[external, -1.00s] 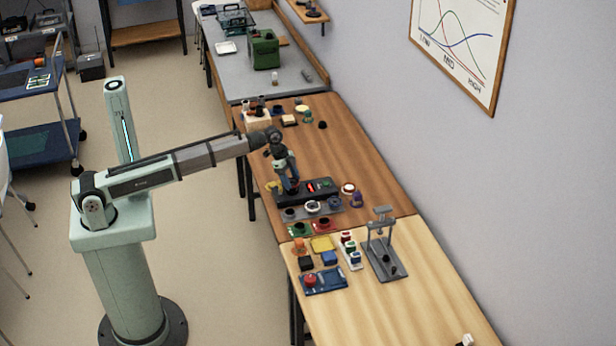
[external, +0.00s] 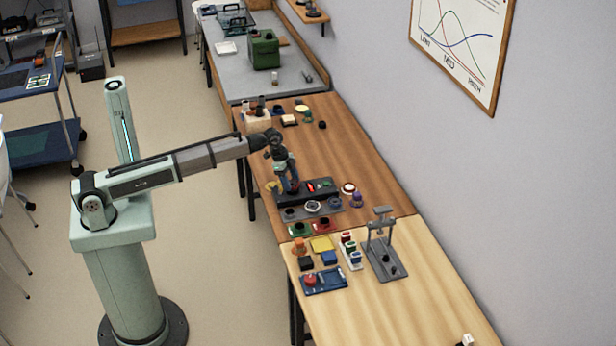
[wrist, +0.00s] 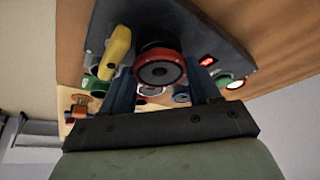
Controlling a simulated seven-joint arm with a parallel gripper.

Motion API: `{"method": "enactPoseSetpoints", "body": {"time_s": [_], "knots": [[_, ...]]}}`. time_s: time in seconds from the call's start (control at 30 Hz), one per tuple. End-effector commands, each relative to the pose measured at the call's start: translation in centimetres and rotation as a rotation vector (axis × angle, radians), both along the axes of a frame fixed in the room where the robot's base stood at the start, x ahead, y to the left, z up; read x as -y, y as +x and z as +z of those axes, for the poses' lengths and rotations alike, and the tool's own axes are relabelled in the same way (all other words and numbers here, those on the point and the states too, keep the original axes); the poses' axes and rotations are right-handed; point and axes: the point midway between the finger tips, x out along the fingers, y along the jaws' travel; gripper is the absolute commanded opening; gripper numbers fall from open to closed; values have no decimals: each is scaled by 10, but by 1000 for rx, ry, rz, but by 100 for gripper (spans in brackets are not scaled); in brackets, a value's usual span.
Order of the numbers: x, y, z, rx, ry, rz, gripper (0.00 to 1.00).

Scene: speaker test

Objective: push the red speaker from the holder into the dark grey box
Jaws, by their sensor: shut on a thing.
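The red speaker (wrist: 158,65), a red ring with a dark cone, sits between the two blue fingers of my gripper (wrist: 165,88) in the wrist view. The gripper is shut on it. The dark grey box (wrist: 213,32) with a lit red display lies directly behind the speaker. Whether the speaker is seated in it or just in front cannot be told. In the external view my gripper (external: 290,188) points down at the left part of the dark grey box (external: 322,186), and the speaker is hidden there. A grey holder (external: 331,209) with several round parts stands just in front of the box.
A yellow-handled thing (external: 273,187) is close beside my gripper on the left. A white-rimmed round part (external: 348,188) and a purple one (external: 356,199) stand to the right. Green (external: 299,229) and red (external: 322,226) trays are nearer.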

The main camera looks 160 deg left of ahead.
Motion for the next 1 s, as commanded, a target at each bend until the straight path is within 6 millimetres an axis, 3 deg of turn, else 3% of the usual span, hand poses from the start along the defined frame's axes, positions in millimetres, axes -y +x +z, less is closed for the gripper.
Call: {"method": "enactPoseSetpoints", "body": {"time_s": [1.0], "knots": [[0, 0, -10, -1, -1, 0, 34]]}}
